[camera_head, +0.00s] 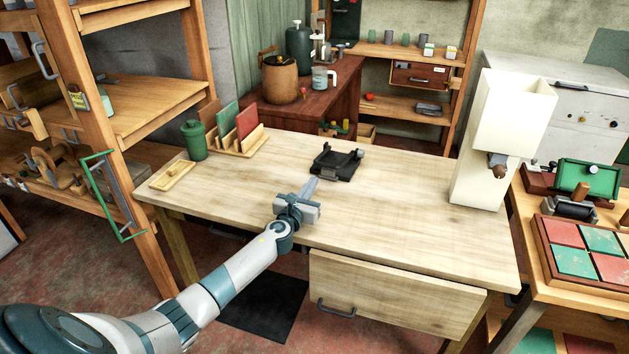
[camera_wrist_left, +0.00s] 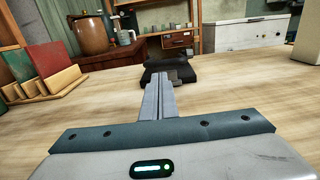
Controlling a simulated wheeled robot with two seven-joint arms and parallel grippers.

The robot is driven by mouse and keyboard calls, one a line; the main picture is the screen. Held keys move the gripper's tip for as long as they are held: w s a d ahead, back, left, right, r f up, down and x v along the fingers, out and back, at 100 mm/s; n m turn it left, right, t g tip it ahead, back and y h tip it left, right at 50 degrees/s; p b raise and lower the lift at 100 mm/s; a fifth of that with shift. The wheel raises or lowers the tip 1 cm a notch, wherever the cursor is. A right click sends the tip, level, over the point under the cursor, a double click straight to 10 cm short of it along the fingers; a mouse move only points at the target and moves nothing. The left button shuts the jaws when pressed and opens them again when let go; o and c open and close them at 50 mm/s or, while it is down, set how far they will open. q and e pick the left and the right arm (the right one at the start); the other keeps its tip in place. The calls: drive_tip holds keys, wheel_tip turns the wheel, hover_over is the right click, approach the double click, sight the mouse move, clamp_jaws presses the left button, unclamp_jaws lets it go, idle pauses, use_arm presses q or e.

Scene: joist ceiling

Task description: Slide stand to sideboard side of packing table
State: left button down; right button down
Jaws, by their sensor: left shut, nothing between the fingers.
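The stand, a low black frame with raised sides (camera_head: 337,160), sits near the middle of the light wooden packing table (camera_head: 400,215). It also shows in the left wrist view (camera_wrist_left: 182,70), straight ahead of the fingers. My left gripper (camera_head: 312,186) is shut and empty, low over the table on the near side of the stand, pointing at it. I cannot tell whether the fingertips touch the stand. In the left wrist view the closed fingers (camera_wrist_left: 163,90) partly hide the stand's lower front. My right gripper is not in view.
A dark red-brown sideboard (camera_head: 325,102) stands behind the table's far left edge. On the table, a file rack (camera_head: 240,140), green canister (camera_head: 194,140) and small wooden tray (camera_head: 172,175) stand left; a tall cream dispenser (camera_head: 480,180) stands right. The surface around the stand is clear.

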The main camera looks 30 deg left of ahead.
use_arm(q)
drive_tip(key=v, duration=0.7)
drive_tip(key=shift+r, duration=0.1)
idle(0.5)
